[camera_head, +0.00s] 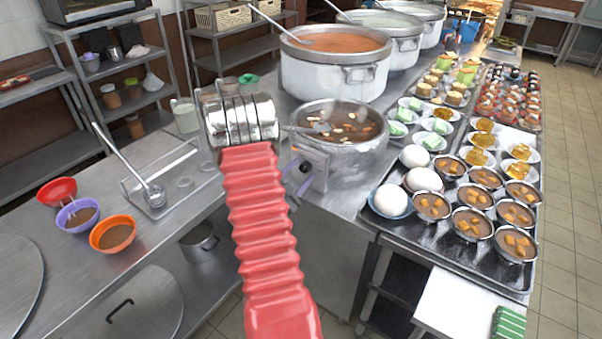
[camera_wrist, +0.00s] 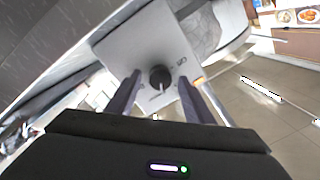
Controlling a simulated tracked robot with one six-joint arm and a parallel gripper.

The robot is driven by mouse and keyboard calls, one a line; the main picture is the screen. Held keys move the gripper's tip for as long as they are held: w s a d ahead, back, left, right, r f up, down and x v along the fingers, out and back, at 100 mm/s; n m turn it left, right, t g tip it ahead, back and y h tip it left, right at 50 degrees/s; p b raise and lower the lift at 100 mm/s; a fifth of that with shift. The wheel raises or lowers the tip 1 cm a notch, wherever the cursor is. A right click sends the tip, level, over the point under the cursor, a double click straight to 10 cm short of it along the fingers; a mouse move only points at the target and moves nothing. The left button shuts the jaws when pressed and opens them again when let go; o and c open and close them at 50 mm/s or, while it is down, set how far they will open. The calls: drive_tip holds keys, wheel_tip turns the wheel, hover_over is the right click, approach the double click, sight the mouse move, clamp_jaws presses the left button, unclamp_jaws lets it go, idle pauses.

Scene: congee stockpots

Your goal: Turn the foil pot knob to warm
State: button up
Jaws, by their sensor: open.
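The foil pot (camera_head: 335,150) is a silver foil-wrapped pot of brown soup with pale pieces, with a ladle in it. Its light control panel faces me in the wrist view (camera_wrist: 150,45). A round dark knob (camera_wrist: 160,76) with a pale pointer line sits on that panel. My gripper (camera_wrist: 158,88) is open, with its two dark fingers either side of the knob and apart from each other. In the head view, my gripper (camera_head: 297,180) is beside the pot's front panel, partly hidden by my red-sleeved arm. I cannot tell whether the fingers touch the knob.
A large pot (camera_head: 335,75) of orange soup stands behind the foil pot. A tray (camera_head: 380,221) of eggs and bowls lies close on the right.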

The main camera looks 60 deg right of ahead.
drive_tip(key=shift+c, duration=0.6)
drive_tip(key=c, duration=0.9)
drive_tip(key=shift+n, duration=0.3)
drive_tip(key=n, duration=0.5)
drive_tip(key=shift+n, duration=0.3)
drive_tip(key=n, duration=0.5)
drive_tip(key=shift+w+r+y, duration=0.1)
drive_tip(key=shift+w+y, duration=0.05)
drive_tip(key=shift+y, duration=0.25)
drive_tip(key=shift+n, duration=0.3)
drive_tip(key=o, duration=1)
